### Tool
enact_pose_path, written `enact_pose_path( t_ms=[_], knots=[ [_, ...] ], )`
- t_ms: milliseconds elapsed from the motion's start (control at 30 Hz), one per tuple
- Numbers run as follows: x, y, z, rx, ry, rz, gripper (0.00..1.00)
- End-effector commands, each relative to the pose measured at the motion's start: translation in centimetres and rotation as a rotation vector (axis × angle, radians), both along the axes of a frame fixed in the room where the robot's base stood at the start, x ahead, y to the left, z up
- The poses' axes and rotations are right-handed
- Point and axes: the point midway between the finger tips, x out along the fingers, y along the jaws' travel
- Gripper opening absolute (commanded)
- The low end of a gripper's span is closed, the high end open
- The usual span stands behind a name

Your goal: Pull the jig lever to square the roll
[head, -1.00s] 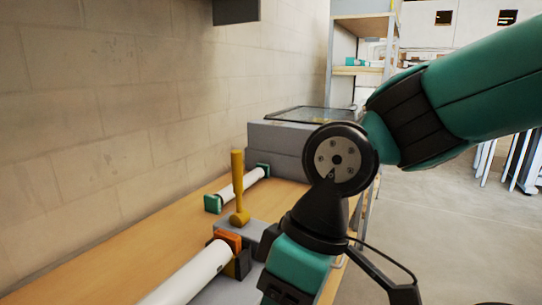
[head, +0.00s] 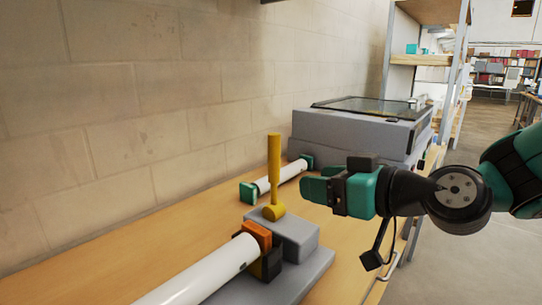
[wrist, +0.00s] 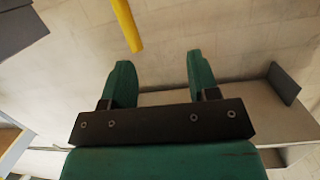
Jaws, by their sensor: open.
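The jig lever (head: 275,165) is a yellow upright bar with a round yellow hub, on a grey block (head: 298,232) in the head view. The lever's end (wrist: 127,25) also shows at the top of the wrist view, ahead of the fingertips and left of centre. My green gripper (head: 306,188) is level with the lever's lower part, to its right and apart from it. Its two fingers (wrist: 158,62) are open with nothing between them. A white roll (head: 203,272) lies in the foreground, its end at an orange and black piece (head: 260,240) beside the block.
A thinner white roll (head: 282,178) with green end pieces lies behind the lever. A grey laminator-like machine (head: 345,128) stands further back on the wooden bench (head: 130,240). A block wall (head: 160,110) runs along the left. Shelves (head: 425,60) stand behind.

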Motion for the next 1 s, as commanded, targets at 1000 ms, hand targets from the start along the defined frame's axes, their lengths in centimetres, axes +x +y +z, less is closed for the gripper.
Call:
enact_pose_path(
  t_ms=[1000],
  knots=[
    [15.0, 8.0, 1.2, 0.092, -0.172, -0.153, 0.55]
  ],
)
